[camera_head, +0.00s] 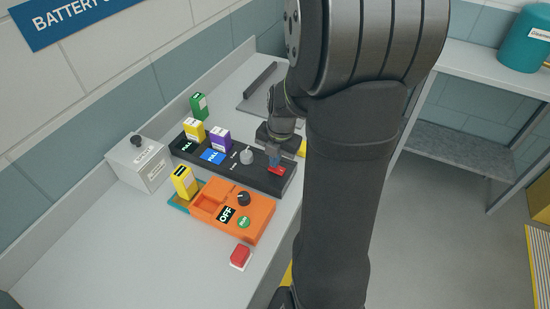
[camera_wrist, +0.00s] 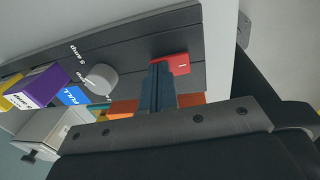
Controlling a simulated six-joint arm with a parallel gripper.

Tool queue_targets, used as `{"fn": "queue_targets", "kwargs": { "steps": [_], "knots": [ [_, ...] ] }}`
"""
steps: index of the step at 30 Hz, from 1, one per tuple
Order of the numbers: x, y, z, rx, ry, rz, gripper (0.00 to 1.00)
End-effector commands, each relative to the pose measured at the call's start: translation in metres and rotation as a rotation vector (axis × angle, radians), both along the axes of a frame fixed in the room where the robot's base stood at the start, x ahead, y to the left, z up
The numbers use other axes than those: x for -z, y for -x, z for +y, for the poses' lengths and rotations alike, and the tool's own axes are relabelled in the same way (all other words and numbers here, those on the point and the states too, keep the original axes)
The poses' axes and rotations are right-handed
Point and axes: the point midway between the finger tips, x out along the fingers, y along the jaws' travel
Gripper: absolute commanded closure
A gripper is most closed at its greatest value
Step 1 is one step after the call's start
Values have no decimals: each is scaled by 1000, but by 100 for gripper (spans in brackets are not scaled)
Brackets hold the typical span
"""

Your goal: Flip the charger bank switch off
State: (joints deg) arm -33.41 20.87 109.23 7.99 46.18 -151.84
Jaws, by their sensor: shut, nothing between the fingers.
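The charger bank is a long black unit (camera_head: 262,182) on the grey counter, with a grey round knob (camera_head: 246,156) and a red rocker switch (camera_head: 277,171) at its right end. In the wrist view the red switch (camera_wrist: 180,62) shows a white "I" mark on its visible right part. My gripper (camera_head: 275,160) is shut and empty, pointing down at the switch. In the wrist view its fingertips (camera_wrist: 160,68) are at the left part of the switch and hide some of it. I cannot tell whether they touch it.
A red-topped box (camera_head: 240,257) and grey knobbed box (camera_head: 138,163) are nearby.

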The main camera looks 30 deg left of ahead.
Motion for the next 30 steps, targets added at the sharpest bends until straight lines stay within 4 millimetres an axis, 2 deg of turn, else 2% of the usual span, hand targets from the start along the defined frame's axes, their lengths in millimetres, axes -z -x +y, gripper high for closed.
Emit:
{"fn": "queue_targets", "kwargs": {
  "steps": [20, 30],
  "knots": [
    [4, 1, 1, -1, 42, 5, 100],
    [2, 1, -13, -1, 42, 5, 100]
  ]
}}
